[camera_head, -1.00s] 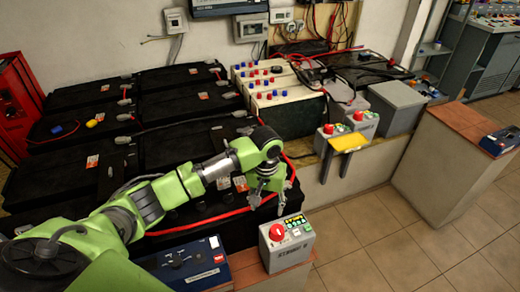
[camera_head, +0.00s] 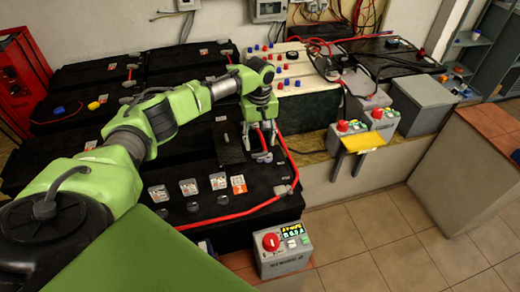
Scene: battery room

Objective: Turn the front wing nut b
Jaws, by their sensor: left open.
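My left gripper (camera_head: 261,141) is open and points down over the front right black battery (camera_head: 215,165). Its fingers are just above a small grey terminal piece (camera_head: 262,157) on the battery top; I cannot tell whether they touch it. Another grey connector (camera_head: 284,190) sits at the battery's front right edge, with a red cable (camera_head: 236,213) running to it. I cannot make out which part is front wing nut b; it is too small or hidden by the fingers. My right gripper is not in view.
A grey box with a red button (camera_head: 282,251) stands at the front, below the battery edge. A yellow plate (camera_head: 363,142) and grey control boxes (camera_head: 377,120) are to the right. Tiled floor (camera_head: 375,235) is clear.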

